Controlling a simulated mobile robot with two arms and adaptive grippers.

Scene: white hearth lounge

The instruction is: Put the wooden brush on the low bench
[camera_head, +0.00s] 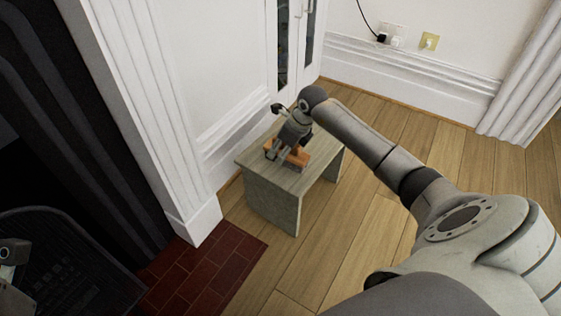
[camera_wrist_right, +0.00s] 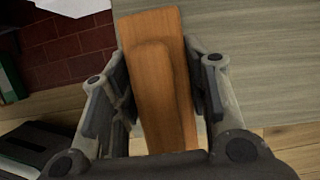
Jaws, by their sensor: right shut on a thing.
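The wooden brush (camera_head: 298,157) is an orange-brown block. In the head view it is at the top of the low bench (camera_head: 255,168), a small grey-wood bench against the white wall. My right gripper (camera_head: 280,151) is shut on the brush from above. In the right wrist view the brush (camera_wrist_right: 160,75) lies between the two fingers of my right gripper (camera_wrist_right: 165,100), with the bench top (camera_wrist_right: 250,60) behind and beside it. I cannot tell for sure whether the brush touches the bench top. A small part of my left gripper (camera_head: 12,252) shows at the left edge; its fingers are unclear.
White panelled wall and a pilaster (camera_head: 195,215) stand left of the bench. Red hearth tiles (camera_head: 205,270) and a dark mesh-like object (camera_head: 70,265) lie at lower left. Wooden floor (camera_head: 395,225) to the right is clear. Plugs and sockets (camera_head: 390,38) are on the back wall.

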